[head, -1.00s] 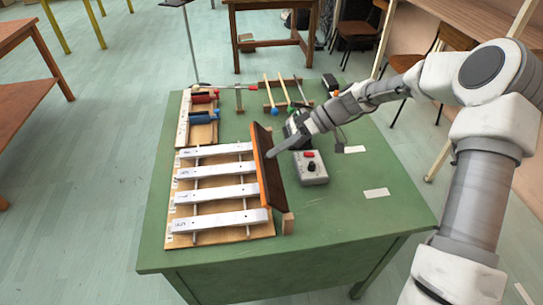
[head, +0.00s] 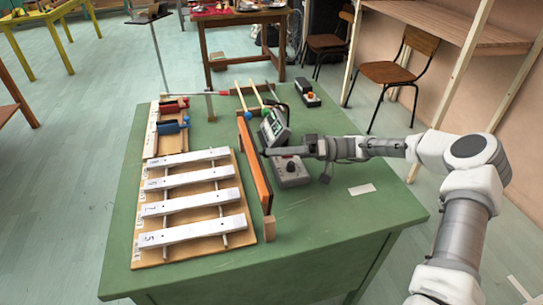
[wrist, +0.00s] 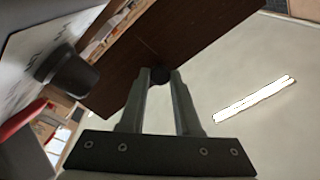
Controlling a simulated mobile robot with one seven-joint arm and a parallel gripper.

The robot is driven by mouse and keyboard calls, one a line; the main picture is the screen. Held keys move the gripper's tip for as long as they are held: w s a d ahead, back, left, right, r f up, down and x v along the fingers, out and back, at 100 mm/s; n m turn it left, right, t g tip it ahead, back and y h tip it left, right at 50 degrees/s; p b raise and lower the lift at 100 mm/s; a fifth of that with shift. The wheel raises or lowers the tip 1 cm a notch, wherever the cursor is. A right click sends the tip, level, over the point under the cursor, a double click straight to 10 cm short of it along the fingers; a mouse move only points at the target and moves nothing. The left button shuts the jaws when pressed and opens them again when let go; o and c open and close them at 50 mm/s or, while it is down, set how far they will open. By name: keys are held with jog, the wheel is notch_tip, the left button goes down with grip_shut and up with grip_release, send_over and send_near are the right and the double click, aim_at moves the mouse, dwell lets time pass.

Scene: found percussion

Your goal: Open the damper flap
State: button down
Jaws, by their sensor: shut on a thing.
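The damper flap (head: 252,165) is a long orange-brown board standing nearly upright along the right side of the metal bars (head: 192,201), which lie on a wooden base. My gripper (head: 268,152) is at the flap's right side. In the wrist view, my gripper (wrist: 160,78) is shut on a dark round knob (wrist: 160,75) at the edge of the flap's dark brown face (wrist: 185,45). The flap's hinge is not clear to see.
A grey box with a knob (head: 291,172) sits under my gripper. A device with a screen (head: 275,127) and a black box with an orange button (head: 308,93) stand behind it. The green table's (head: 330,222) front right is mostly clear.

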jog(key=shift+d+f+g+y, duration=0.1)
jog(key=shift+g+y, duration=0.2)
jog(key=shift+y, duration=0.1)
jog(key=c, duration=0.6)
grip_release()
jog(key=s+d+r+p, duration=0.3)
jog(key=d+r, duration=0.8)
jog(key=shift+s, duration=0.25)
